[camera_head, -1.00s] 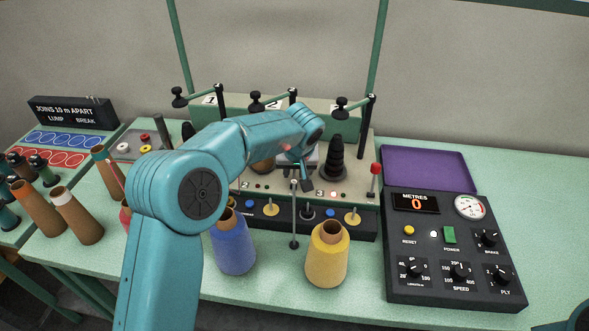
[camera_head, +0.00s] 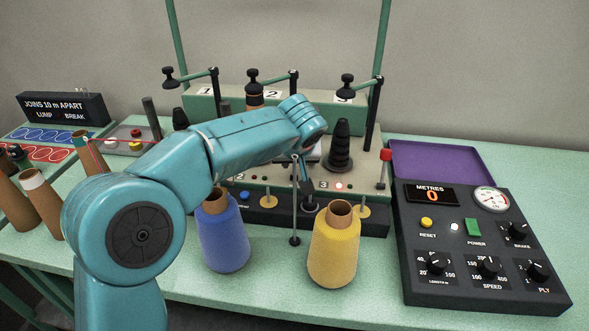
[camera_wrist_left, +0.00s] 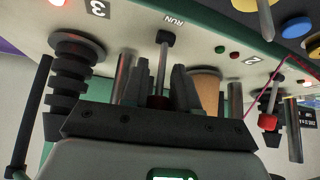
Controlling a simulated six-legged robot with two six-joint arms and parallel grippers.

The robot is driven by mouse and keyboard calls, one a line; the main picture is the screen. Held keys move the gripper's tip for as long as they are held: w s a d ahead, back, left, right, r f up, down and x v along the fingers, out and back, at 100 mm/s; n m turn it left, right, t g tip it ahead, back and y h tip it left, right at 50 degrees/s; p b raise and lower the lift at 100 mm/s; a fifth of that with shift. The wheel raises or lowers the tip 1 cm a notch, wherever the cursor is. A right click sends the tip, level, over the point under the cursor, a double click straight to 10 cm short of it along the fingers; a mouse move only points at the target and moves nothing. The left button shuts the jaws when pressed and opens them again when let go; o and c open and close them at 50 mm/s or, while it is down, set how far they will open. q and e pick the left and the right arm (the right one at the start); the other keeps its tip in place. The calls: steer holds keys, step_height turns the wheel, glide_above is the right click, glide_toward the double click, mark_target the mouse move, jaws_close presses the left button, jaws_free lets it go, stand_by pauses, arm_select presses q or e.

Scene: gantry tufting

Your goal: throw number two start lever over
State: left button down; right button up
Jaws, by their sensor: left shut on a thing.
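My left gripper (camera_wrist_left: 155,80) is shut on this lever, with a dark finger on each side. In the head view my left arm reaches over the splicing machine (camera_head: 275,180), and its forearm and wrist hide this lever. My right gripper is not in view.
A second red-knobbed lever (camera_wrist_left: 268,122) stands near label 2, and another (camera_head: 385,155) at the machine's right end. Blue (camera_head: 224,240) and yellow (camera_head: 334,250) yarn cones stand in front, near a thin upright post (camera_head: 295,200). A black METRES control box (camera_head: 480,270) sits to the right.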

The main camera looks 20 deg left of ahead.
arm_select(q)
steer(key=shift+r, duration=0.1)
steer(key=c, duration=1.2)
jaws_free()
steer(key=shift+s, duration=0.1)
steer(key=v, duration=1.6)
steer(key=shift+r+p, duration=0.2)
steer(key=shift+p, duration=0.2)
